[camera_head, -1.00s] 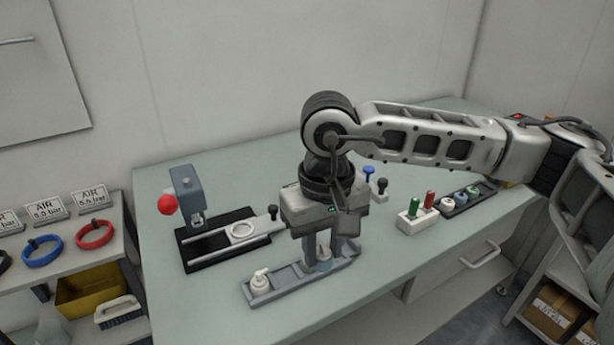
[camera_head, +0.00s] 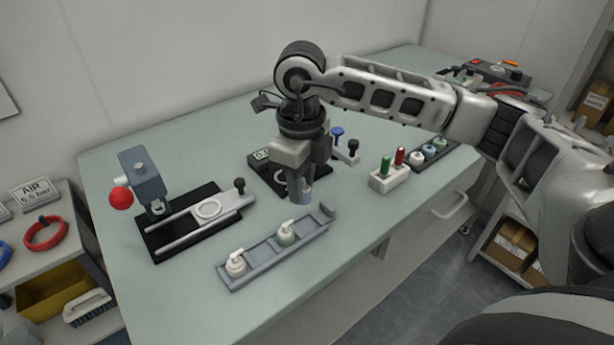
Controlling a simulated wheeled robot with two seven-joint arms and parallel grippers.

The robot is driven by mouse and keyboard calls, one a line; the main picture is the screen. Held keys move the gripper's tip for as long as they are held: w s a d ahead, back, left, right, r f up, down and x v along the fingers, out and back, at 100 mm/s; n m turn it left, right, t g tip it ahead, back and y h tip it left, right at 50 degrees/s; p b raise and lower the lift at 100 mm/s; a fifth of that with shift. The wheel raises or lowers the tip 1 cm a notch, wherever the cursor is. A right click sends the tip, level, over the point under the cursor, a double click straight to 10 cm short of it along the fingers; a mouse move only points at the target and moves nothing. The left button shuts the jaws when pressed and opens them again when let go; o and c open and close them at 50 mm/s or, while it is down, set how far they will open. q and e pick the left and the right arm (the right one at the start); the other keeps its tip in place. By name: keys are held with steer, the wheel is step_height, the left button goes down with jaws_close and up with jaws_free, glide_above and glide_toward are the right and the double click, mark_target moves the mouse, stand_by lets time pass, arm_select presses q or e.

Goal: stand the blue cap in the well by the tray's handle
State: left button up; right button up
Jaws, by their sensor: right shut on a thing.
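The grey tray (camera_head: 262,270) lies on the bench with a raised end piece (camera_head: 328,210), which looks like its handle, at its right end. The well by the raised end looks empty. My right gripper (camera_head: 303,192) is shut on a small light blue thing, apparently the blue cap (camera_head: 306,186), mostly hidden by the fingers. It is above and just behind the tray's right part, seemingly clear of it. My left gripper is not in view.
A press with a red knob (camera_head: 121,198) and a slide stands left. Behind my gripper is a dark fixture (camera_head: 262,157). To the right are a blue-knobbed pin (camera_head: 338,133), a white block (camera_head: 388,180) with green and red pegs, and a dark rack (camera_head: 449,147) of caps.

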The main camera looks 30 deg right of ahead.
steer(key=m, duration=0.1)
steer(key=d+m, duration=0.1)
steer(key=m, duration=0.3)
steer(key=shift+w+d+f, duration=0.15)
steer(key=shift+d+f, duration=0.05)
steer(key=shift+f, duration=0.1)
steer(key=shift+f+m+b, duration=0.3)
steer(key=shift+f+b, duration=0.2)
steer(key=shift+f, duration=0.2)
step_height(320, 180, down, 5)
steer(key=b, duration=0.3)
steer(key=shift+r+b, duration=0.2)
steer(key=shift+b, duration=0.1)
steer(key=shift+f, duration=0.3)
arm_select(q)
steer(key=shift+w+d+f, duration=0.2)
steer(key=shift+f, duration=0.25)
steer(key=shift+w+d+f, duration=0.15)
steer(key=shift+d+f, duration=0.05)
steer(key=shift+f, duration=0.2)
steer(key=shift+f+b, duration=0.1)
steer(key=shift+b, duration=0.2)
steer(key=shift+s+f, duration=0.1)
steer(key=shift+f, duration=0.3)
arm_select(e)
steer(key=shift+f, duration=0.2)
